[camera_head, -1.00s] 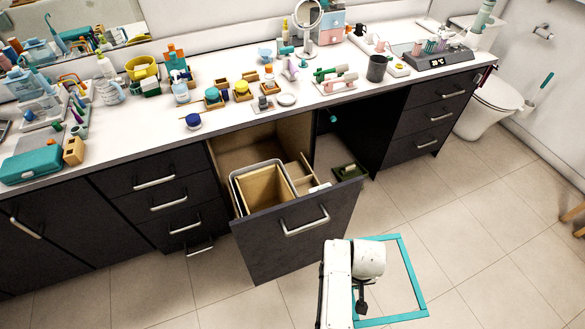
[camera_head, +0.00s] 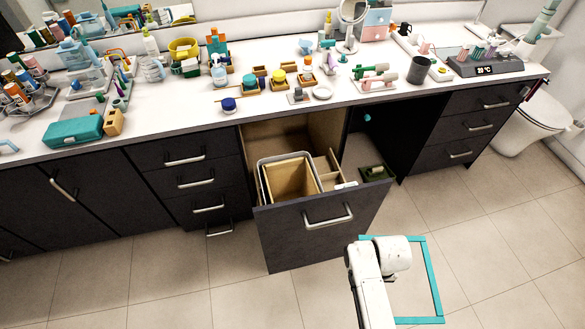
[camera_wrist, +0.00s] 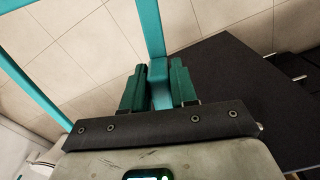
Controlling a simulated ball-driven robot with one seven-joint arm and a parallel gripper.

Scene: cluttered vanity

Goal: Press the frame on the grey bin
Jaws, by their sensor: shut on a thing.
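The frame (camera_head: 433,279) is a thin teal rectangle with an open middle. It is held in the air over the floor, in front and to the right of the open drawer. My gripper (camera_wrist: 160,82) is shut on one side of the frame, which also shows in the wrist view (camera_wrist: 151,28). In the head view the jaws are hidden behind my white wrist. The grey bin (camera_head: 262,181) stands in the pulled-out drawer (camera_head: 320,235), at its left side. Its grey rim shows around a tan inner box (camera_head: 292,180). The frame and the bin are well apart.
The drawer front with its handle (camera_head: 328,217) stands between my gripper and the bin. Wooden dividers (camera_head: 328,172) and a dark green item (camera_head: 374,172) lie to the bin's right. The counter (camera_head: 180,108) above is cluttered. The tiled floor is clear.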

